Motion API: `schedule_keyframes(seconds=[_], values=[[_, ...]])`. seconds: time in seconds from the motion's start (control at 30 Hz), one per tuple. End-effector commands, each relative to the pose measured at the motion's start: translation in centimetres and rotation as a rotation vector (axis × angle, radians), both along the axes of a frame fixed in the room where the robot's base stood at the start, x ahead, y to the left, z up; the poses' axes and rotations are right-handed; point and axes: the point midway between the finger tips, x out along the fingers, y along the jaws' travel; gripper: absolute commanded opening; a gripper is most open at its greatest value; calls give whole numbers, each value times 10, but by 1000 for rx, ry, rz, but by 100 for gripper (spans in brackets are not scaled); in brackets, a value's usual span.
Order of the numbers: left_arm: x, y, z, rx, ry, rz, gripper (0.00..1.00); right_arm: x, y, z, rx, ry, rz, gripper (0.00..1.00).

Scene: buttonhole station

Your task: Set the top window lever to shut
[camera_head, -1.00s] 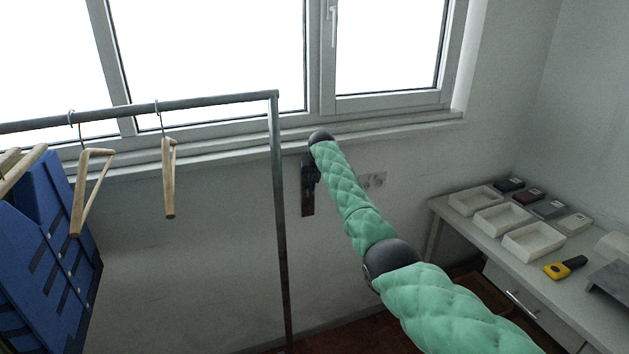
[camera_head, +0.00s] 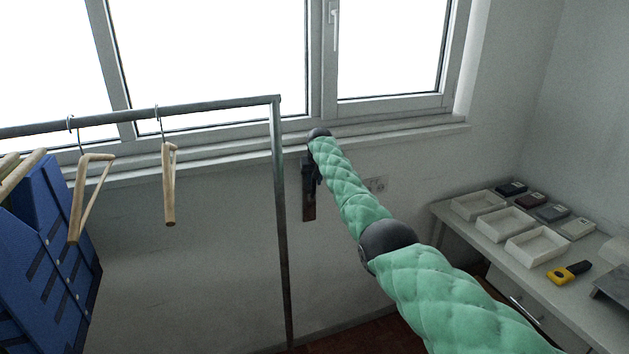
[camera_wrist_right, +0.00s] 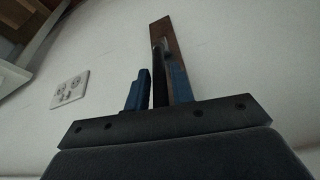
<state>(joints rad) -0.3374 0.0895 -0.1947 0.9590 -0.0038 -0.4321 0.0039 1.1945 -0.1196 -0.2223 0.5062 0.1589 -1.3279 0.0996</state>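A narrow upright brown plate (camera_head: 309,207) is on the wall below the window sill. In the right wrist view the plate (camera_wrist_right: 163,31) carries a dark lever (camera_wrist_right: 158,75), which I take to be the top window lever. My right gripper (camera_head: 313,172) is at the plate, largely hidden by its own arm in the head view. In the right wrist view its two blue fingers (camera_wrist_right: 158,92) stand on either side of the dark lever. I cannot tell whether they press on it. My left gripper is out of view.
A clothes rail (camera_head: 279,200) with wooden hangers (camera_head: 169,185) stands left of my right arm. A wall socket (camera_head: 377,184) is just right of the arm. A desk (camera_head: 470,235) with several trays is at the right. A white window handle (camera_head: 334,28) is above.

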Motion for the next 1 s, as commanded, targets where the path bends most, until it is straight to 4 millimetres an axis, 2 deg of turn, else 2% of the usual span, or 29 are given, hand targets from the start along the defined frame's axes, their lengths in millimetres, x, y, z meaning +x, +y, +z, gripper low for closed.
schedule_keyframes(seconds=[0.5,0.7,1.0], values=[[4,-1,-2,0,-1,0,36,-2,0,5,0,0,0,36],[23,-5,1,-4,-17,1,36,-10,-2,26,1,-2,1,36],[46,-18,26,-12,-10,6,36,-23,-5,61,0,0,1,36]])
